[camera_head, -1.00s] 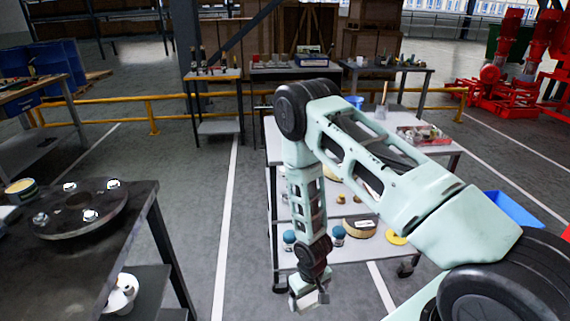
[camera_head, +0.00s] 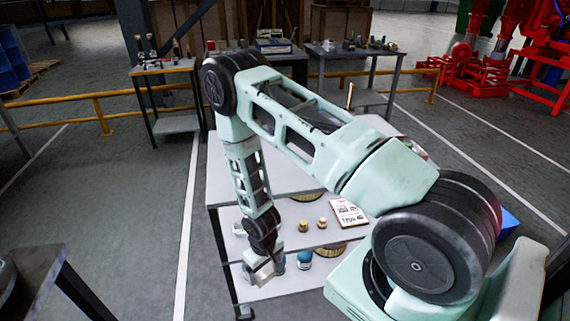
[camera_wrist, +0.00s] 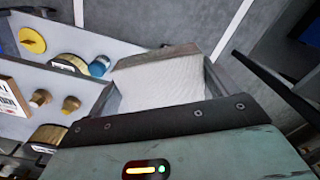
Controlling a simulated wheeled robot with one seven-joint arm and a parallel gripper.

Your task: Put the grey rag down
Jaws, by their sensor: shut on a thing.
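The grey rag (camera_wrist: 165,83) shows in the wrist view as a pale, textured cloth between my two fingers. My gripper (camera_head: 265,270) is shut on it. In the head view the gripper points down beside the front left of a grey shelved trolley (camera_head: 226,178), near its lower shelves. The rag cannot be made out clearly in the head view. My arm hides part of the trolley's top.
A dark table corner (camera_head: 38,262) is at lower left. Open floor (camera_head: 130,220) lies left of the trolley. A yellow rail (camera_head: 105,122) runs behind.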

